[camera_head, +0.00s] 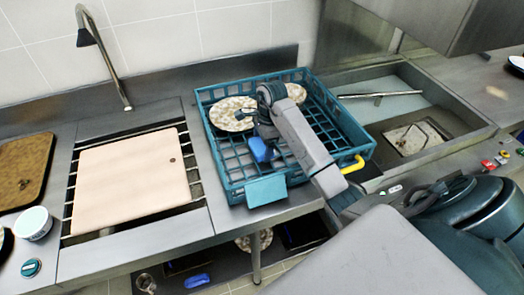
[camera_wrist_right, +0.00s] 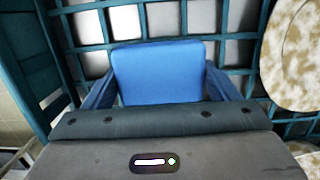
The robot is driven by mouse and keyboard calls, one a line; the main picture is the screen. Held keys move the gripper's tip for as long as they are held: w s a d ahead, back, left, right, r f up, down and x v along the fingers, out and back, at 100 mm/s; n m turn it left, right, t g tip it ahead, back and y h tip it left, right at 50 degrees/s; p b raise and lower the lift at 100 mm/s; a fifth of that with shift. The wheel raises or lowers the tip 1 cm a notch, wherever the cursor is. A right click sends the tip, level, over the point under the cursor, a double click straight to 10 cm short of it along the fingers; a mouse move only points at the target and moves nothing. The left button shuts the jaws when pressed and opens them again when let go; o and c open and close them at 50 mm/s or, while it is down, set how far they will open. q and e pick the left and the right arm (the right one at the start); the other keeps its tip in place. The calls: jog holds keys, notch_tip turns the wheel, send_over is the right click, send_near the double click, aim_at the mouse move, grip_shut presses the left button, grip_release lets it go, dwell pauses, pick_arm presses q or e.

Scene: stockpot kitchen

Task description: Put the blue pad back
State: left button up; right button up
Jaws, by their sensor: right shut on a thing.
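The blue pad (camera_head: 261,150) is between the fingers of my right gripper (camera_head: 265,137), inside the teal dish crate (camera_head: 232,175). In the right wrist view the blue pad (camera_wrist_right: 157,70) sits between the two fingers of the right gripper (camera_wrist_right: 160,92), which is shut on it. The crate's grid (camera_wrist_right: 85,28) shows beyond the pad; whether the pad touches it, I cannot tell. My left gripper is not in view.
Speckled plates (camera_head: 229,114) stand in the crate near my gripper; one plate (camera_wrist_right: 291,55) is right of the pad. A cutting board (camera_head: 130,180) lies over the sink at left. Another blue item (camera_head: 197,281) lies on the lower shelf. A sink basin (camera_head: 440,120) is at right.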

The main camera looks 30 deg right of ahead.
jog(key=shift+s+f+p, duration=0.1)
jog(key=shift+f+p, duration=0.2)
jog(key=shift+f, duration=1)
jog(key=o, duration=0.9)
jog(key=shift+o, duration=0.3)
jog(key=shift+r, duration=0.3)
jog(key=r+b, duration=0.2)
jog(key=r, duration=0.1)
jog(key=shift+d+r, duration=0.25)
jog(key=shift+d, duration=0.1)
pick_arm(q)
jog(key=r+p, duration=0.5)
jog(key=p, duration=0.2)
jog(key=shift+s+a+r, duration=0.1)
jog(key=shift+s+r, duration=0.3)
pick_arm(e)
jog(key=r, duration=0.5)
jog(key=d+r, duration=0.1)
jog(key=r, duration=0.2)
jog(key=shift+s+r, duration=0.1)
jog(key=shift+s, duration=0.1)
